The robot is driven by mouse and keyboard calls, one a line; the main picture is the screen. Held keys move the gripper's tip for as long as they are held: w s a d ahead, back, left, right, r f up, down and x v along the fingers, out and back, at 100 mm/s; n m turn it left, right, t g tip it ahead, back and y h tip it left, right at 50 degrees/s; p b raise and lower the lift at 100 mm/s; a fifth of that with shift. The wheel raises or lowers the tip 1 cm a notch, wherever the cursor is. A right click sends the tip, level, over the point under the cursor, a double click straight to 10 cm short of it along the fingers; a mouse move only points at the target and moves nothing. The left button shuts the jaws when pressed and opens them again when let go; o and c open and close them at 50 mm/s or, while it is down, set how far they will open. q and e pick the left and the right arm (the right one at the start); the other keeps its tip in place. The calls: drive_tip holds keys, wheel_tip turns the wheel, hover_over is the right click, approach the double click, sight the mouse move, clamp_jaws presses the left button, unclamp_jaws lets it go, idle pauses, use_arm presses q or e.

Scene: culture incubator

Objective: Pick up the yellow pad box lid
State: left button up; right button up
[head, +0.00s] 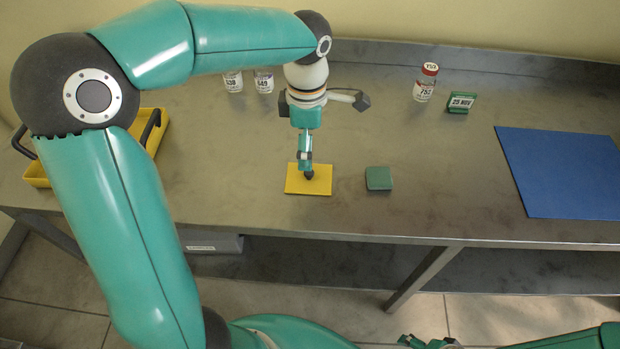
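A flat yellow square (321,185), which looks like the yellow pad box lid, lies on the steel bench near its front edge. My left gripper (308,174) points down over the middle of it, with its dark fingertips at or just above its surface. The fingers overlap from this angle, so I cannot tell whether they are open or whether they touch the lid. They hide a small part of it. My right gripper (430,343) shows only partly at the bottom edge, low in front of the bench and away from the lid.
A small green box (378,178) sits right of the lid. A blue mat (565,175) lies further right. A red-capped bottle (425,83) and a green date block (461,102) stand at the back. Two labelled bottles (264,81) stand behind my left arm. A yellow tray (158,130) is at left.

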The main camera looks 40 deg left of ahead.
sight(309, 173)
use_arm(q)
drive_tip(key=f, duration=0.9)
drive_tip(key=shift+w+d+f+p, duration=0.1)
drive_tip(key=shift+w+f+p, duration=0.1)
drive_tip(key=shift+f+p, duration=0.1)
drive_tip(key=shift+r, duration=0.15)
drive_tip(key=c, duration=1.4)
drive_tip(key=shift+s, duration=0.1)
drive_tip(key=shift+c, duration=1.2)
drive_tip(key=shift+c, duration=0.3)
